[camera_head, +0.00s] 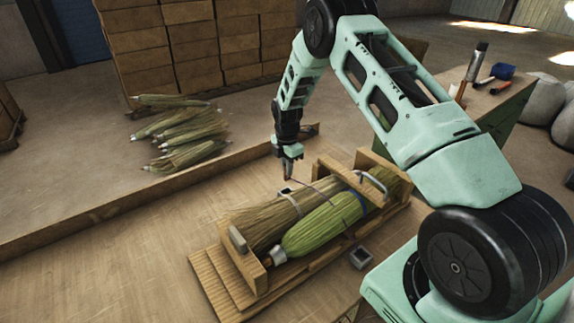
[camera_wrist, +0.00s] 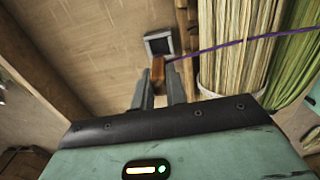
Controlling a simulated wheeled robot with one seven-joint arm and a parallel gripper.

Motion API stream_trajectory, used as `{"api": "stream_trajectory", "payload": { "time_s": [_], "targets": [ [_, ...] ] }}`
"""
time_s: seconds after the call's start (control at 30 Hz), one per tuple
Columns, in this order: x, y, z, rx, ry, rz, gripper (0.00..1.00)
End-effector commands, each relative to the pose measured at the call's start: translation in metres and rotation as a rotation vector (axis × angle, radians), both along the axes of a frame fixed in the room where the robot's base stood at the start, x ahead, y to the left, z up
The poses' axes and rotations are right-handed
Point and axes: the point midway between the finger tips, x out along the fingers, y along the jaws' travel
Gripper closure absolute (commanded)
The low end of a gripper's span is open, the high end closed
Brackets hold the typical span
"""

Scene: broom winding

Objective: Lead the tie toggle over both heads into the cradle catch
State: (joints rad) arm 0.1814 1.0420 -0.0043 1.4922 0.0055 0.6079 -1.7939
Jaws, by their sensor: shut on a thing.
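My gripper (camera_head: 291,153) points down at the far side of the wooden cradle (camera_head: 212,278). In the wrist view my gripper (camera_wrist: 160,88) is shut on the small brown wooden toggle (camera_wrist: 158,68). A thin purple tie (camera_wrist: 240,43) runs from the toggle across the heads; it also shows in the head view (camera_head: 318,191). The tan broom head (camera_head: 262,222) and green broom head (camera_head: 312,230) lie side by side in the cradle. A grey square catch (camera_wrist: 158,44) is just beyond the toggle, apart from it. Another grey square piece (camera_head: 361,257) is at the cradle's near side.
A metal handle (camera_head: 372,184) stands over the cradle's right end. Loose brooms (camera_head: 180,130) lie beyond the low wooden edge (camera_head: 120,205). Stacked boxes (camera_head: 185,45) stand behind. A side table (camera_head: 478,98) holds tools. The bench left of the cradle is clear.

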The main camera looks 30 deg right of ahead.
Motion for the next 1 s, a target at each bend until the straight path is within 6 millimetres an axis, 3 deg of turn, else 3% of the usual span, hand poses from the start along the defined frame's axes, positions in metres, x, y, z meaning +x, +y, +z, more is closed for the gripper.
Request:
{"api": "stream_trajectory", "payload": {
  "time_s": [0.7, 1.0],
  "targets": [
    [0.0, 0.0, -0.058, 0.001, -0.001, -0.001, 1.0],
    [0.0, -0.001, -0.074, 0.0, -0.001, -0.001, 1.0]
  ]
}}
